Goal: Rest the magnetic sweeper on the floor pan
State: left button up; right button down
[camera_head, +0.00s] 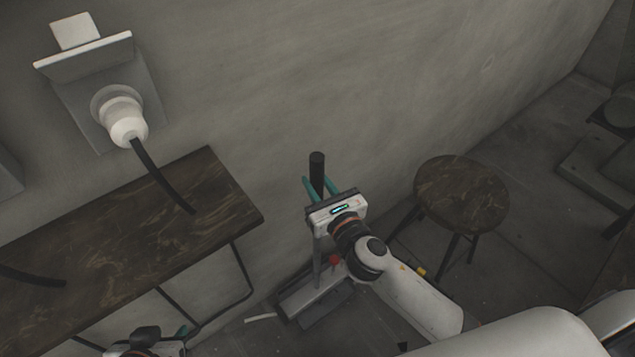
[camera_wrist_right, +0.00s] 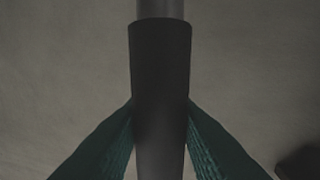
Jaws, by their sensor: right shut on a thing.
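The magnetic sweeper has a black handle grip (camera_head: 317,168), a thin grey shaft (camera_head: 317,260) and a long grey head (camera_head: 309,294) low near the floor. My right gripper (camera_head: 318,188) is shut on the handle grip; in the right wrist view its teal fingers press both sides of the dark grip (camera_wrist_right: 160,70). The handle stands roughly upright. A flat darker grey shape, perhaps the floor pan (camera_head: 328,312), shows just below the head; I cannot tell whether they touch. My left gripper (camera_head: 183,331) is at the bottom left, mostly cut off, its opening unclear.
A dark wooden bench (camera_head: 215,205) with a black cable stands against the wall at left, below a wall socket with a plug (camera_head: 124,120). A round stool (camera_head: 461,195) stands to the right of the sweeper. Bare floor (camera_head: 520,170) lies beyond the stool.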

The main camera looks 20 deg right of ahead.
jog(key=shift+r, duration=0.25)
jog(key=c, duration=1.1)
grip_release()
jog(key=shift+c, duration=0.2)
jog(key=shift+o, duration=0.7)
jog(key=shift+f, duration=0.35)
jog(key=o, duration=1)
jog(key=shift+r, duration=0.1)
